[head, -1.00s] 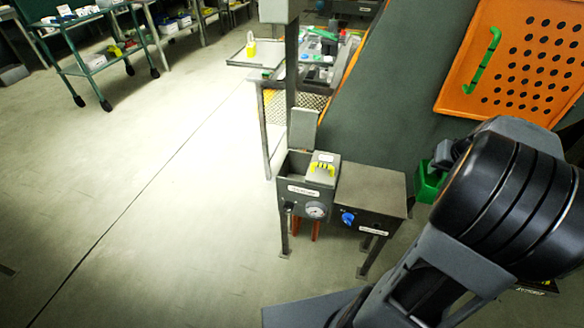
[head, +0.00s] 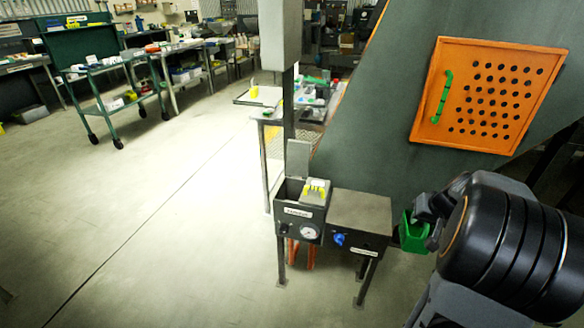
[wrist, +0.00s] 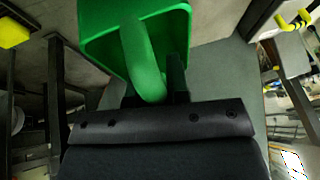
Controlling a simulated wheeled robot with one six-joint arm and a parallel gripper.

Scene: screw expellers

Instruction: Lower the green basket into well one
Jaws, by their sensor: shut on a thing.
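The green basket (head: 412,238) hangs from my gripper (head: 430,212), just right of the grey bath unit in the head view. In the wrist view the basket (wrist: 105,30) fills the upper middle, and my gripper (wrist: 165,85) is shut on its curved green handle. The bath (head: 302,228) is a grey box with a round gauge on its front. Its left well (head: 288,190) is open, with a lid (head: 298,158) standing up behind it. The right well is covered by a grey lid with a yellow handle (head: 316,187). The label text is unreadable.
A flat grey box (head: 358,208) with a blue knob stands between basket and bath. A grey post (head: 288,100) rises behind the bath. A large green machine housing with an orange perforated panel (head: 488,88) stands behind. The floor at left is clear.

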